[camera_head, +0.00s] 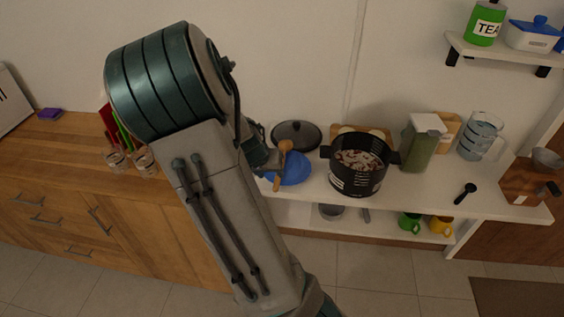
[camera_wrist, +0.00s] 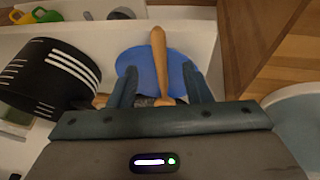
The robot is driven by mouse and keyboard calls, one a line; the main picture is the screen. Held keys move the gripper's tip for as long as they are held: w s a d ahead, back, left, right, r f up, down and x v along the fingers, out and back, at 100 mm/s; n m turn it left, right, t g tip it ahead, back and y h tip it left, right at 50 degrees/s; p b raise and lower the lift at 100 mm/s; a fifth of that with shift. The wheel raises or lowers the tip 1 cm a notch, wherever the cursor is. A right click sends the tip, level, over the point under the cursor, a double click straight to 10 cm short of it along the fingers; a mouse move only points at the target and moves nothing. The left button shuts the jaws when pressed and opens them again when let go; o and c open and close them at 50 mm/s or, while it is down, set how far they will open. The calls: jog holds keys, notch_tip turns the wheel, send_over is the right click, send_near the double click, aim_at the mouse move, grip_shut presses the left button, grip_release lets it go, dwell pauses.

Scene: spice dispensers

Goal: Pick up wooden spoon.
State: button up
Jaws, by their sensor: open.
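The wooden spoon (camera_wrist: 158,50) shows in the wrist view, its light brown length running up the picture over a blue plate (camera_wrist: 176,66). My gripper (camera_wrist: 160,84) is open, with one dark finger on each side of the spoon and visible gaps to both. The spoon's lower part is partly hidden by the gripper body. My arm hides part of this area.
A black pot (camera_head: 352,180) with food in it stands right of the plate. A dark lid (camera_head: 297,134) lies behind. A green-filled container (camera_head: 421,147) and a water jug (camera_head: 480,137) stand further right. Glass jars (camera_head: 146,164) stand left of my arm.

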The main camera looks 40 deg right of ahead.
aim_at(276, 181)
jog(key=shift+p+x, duration=0.3)
jog(key=shift+x, duration=2.75)
grip_shut()
